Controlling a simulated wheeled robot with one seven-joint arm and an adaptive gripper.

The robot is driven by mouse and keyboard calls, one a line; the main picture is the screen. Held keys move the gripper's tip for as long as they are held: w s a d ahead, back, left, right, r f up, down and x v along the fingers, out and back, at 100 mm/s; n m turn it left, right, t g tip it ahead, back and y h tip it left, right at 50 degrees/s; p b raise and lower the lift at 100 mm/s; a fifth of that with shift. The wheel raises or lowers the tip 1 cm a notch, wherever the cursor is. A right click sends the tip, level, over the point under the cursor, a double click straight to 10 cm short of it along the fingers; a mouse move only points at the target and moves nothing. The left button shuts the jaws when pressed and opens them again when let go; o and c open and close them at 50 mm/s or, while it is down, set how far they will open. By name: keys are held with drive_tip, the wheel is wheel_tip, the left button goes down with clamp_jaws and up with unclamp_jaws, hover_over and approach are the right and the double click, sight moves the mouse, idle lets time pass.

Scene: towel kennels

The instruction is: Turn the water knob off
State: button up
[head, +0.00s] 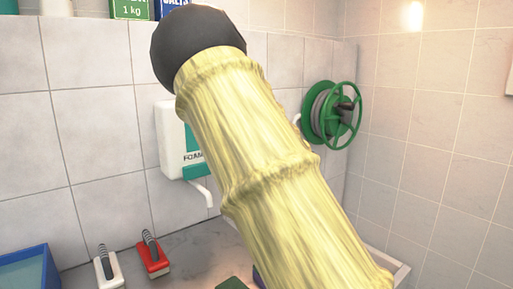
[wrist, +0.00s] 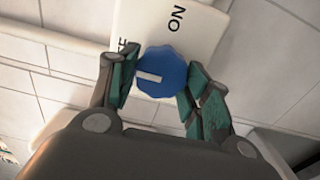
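In the wrist view a blue round knob (wrist: 163,74) with a scalloped edge sits on a white plate (wrist: 205,28). The plate reads ON near the top; another label by my left finger is mostly hidden, with only an F showing. The knob's white mark lies on its left side and points left in the picture. My gripper (wrist: 162,82) has its green-padded fingers on either side of the knob, and both appear to touch its edge. In the head view my arm blocks the middle, and neither gripper nor knob shows.
In the head view a white foam dispenser (head: 170,135) and a green hose reel (head: 331,115) are on the tiled wall. A white brush (head: 108,270), a red brush (head: 152,260) and a blue tub (head: 38,262) are on the grey surface below. Boxes stand on the ledge above.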

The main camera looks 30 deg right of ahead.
drive_tip(key=o, duration=0.3)
drive_tip(key=shift+o, duration=0.2)
drive_tip(key=s+d, duration=0.1)
drive_tip(key=s, duration=1.1)
drive_tip(key=shift+f, duration=0.1)
